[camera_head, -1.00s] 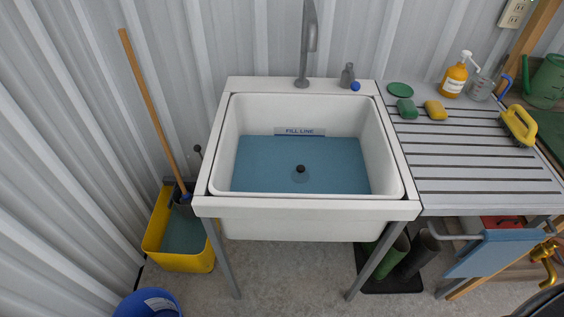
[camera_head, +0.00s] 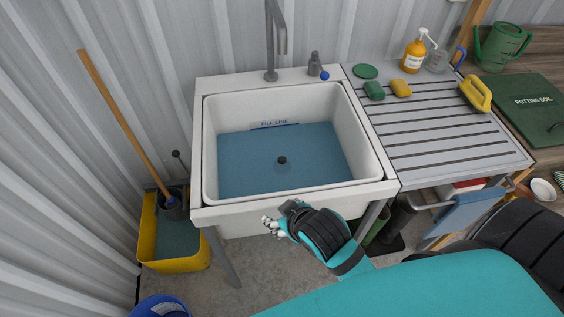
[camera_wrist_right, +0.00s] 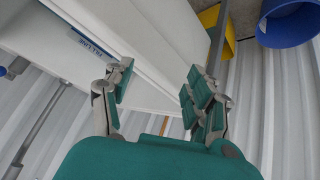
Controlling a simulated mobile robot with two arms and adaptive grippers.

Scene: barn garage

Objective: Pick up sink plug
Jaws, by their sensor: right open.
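The sink plug (camera_head: 282,160) shows as a small dark knob near the middle of the blue water in the white sink (camera_head: 295,193). My right gripper (camera_head: 270,226) is in front of the sink, by its front wall and lower than the rim, apart from the plug. In the right wrist view its fingers (camera_wrist_right: 155,92) are spread with nothing between them, and the sink's white outer side lies beyond. The plug is not visible in the right wrist view. My left gripper is not in view.
The slatted drainboard (camera_head: 440,140) at right holds soap, a sponge and a yellow brush (camera_head: 476,93). A yellow mop bucket (camera_head: 178,262) stands at left; a blue bucket (camera_wrist_right: 288,22) is on the floor.

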